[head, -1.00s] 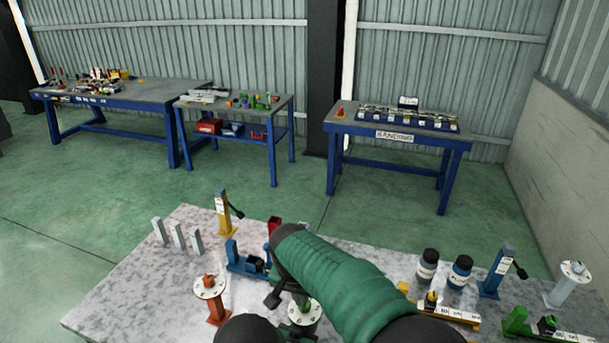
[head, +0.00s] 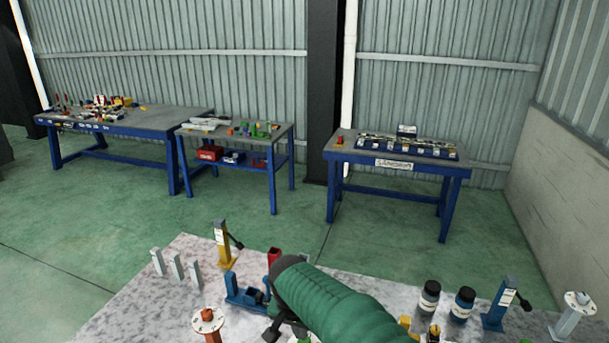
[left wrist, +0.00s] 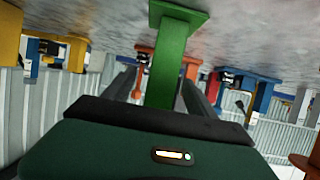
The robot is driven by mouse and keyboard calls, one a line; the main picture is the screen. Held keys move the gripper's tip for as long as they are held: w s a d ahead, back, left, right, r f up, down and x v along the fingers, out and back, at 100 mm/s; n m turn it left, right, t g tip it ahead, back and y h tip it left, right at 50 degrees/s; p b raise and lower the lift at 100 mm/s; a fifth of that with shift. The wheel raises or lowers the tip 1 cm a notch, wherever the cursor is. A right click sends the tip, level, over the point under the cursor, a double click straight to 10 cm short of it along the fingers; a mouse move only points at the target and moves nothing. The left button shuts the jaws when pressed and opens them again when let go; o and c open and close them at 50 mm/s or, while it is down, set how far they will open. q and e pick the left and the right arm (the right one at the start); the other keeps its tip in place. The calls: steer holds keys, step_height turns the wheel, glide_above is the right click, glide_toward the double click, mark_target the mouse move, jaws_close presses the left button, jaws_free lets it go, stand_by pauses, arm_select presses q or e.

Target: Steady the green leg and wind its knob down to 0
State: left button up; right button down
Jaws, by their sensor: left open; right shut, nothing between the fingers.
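The green leg (left wrist: 172,75) shows in the left wrist view, which is upside down, with its square foot on the tabletop. My left gripper (left wrist: 162,92) is open, with one finger on each side of the leg's post; whether they touch it I cannot tell. In the head view only a bit of green, likely the leg's knob (head: 303,340), shows at the bottom edge. Its dial and reading are out of view. My right gripper (head: 276,328) is shut and empty just left of that green bit, below my green-sleeved arm. My left gripper is not visible in the head view.
On the table (head: 150,315) stand an orange leg (head: 209,322), a yellow leg (head: 222,243), a blue leg (head: 499,303), a white leg (head: 573,313), a blue bracket (head: 246,295) and two dark-capped bottles (head: 429,298). Grey posts (head: 176,268) stand at the left.

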arm_select(q)
steer(key=p+v, duration=0.2)
steer(key=v, duration=0.3)
steer(key=shift+s+a+r, duration=0.1)
steer(key=shift+s+a, duration=0.05)
steer(key=shift+s, duration=0.15)
steer(key=o, duration=0.6)
steer(key=shift+c, duration=0.2)
steer(key=v, duration=1.2)
